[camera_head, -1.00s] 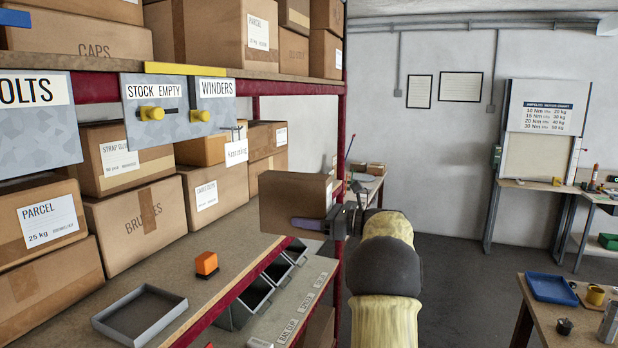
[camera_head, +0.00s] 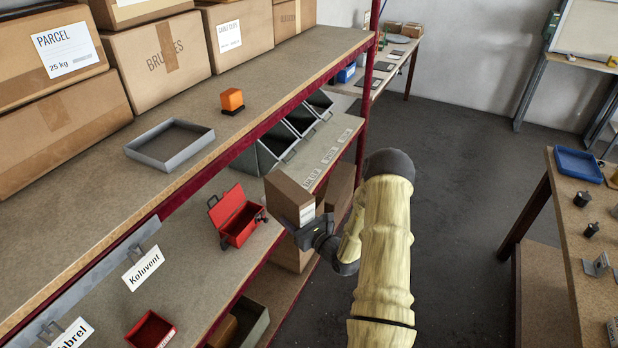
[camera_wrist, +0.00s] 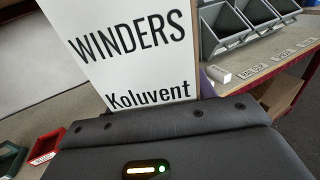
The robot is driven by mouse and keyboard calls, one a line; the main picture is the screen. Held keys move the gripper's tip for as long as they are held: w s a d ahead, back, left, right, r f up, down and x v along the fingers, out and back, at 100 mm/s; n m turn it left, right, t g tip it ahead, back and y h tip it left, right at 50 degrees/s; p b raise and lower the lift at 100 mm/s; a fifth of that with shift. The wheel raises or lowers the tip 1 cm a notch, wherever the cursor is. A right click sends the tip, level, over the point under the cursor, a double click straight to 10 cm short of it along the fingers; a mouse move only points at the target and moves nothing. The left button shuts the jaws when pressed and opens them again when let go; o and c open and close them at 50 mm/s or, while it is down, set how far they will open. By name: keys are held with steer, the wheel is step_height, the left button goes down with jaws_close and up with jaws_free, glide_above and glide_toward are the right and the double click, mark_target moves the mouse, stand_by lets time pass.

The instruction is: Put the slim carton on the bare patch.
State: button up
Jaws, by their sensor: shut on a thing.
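The slim carton (camera_head: 288,197) is brown and held in my gripper (camera_head: 306,228), beside the front of the lower shelf. In the wrist view its white label (camera_wrist: 128,50) reads WINDERS and Koluvent and fills the upper middle. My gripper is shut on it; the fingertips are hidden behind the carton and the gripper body. I cannot tell for certain which bare area is the patch.
The open red toolbox (camera_head: 238,222) stands left of the carton. Grey bins (camera_head: 262,150) sit behind it. A workbench (camera_head: 565,235) stands at right, with open floor between.

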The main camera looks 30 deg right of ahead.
steer(key=s+a+f+m+h+b, duration=0.2)
steer(key=s+a+f+h+b, duration=0.1)
steer(key=s+a+f, duration=0.7)
steer(key=a+f+h, duration=0.1)
steer(key=a+f, duration=0.2)
steer(key=f, duration=0.2)
steer(key=shift+a+m+t, duration=0.3)
steer(key=shift+m, duration=0.1)
steer(key=shift+f, duration=0.1)
